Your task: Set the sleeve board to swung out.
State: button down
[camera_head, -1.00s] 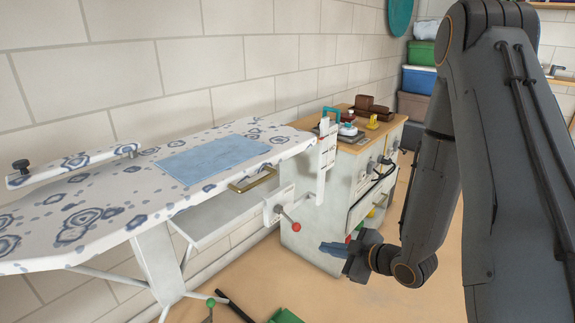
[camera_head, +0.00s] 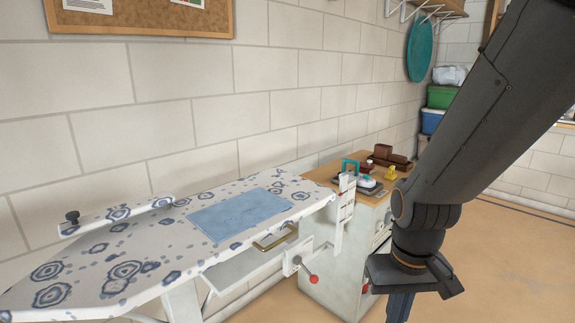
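The sleeve board (camera_head: 118,214) is a narrow, pattern-covered board at the far left side of the ironing board (camera_head: 130,259). It lies along the ironing board's back edge, close to the wall, with a dark knob (camera_head: 72,217) at its left end. A folded blue cloth (camera_head: 240,213) lies flat on the ironing board. My gripper (camera_head: 400,308) is at the lower right, pointing down, well apart from the sleeve board. Its fingertips are cut off by the lower picture edge, so its opening cannot be judged.
A red-knobbed lever (camera_head: 313,279) and a brass handle (camera_head: 275,238) stick out at the ironing board's right end. A cabinet (camera_head: 332,283) beside it carries an iron (camera_head: 368,185) and brown blocks (camera_head: 390,156). Open floor (camera_head: 510,245) lies at the right.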

aim_at(77, 225)
jog(key=u, duration=1.5)
jog(key=k, duration=0.5)
jog(key=u, duration=1.65)
jog(key=i, duration=1.2)
jog(key=z, duration=2)
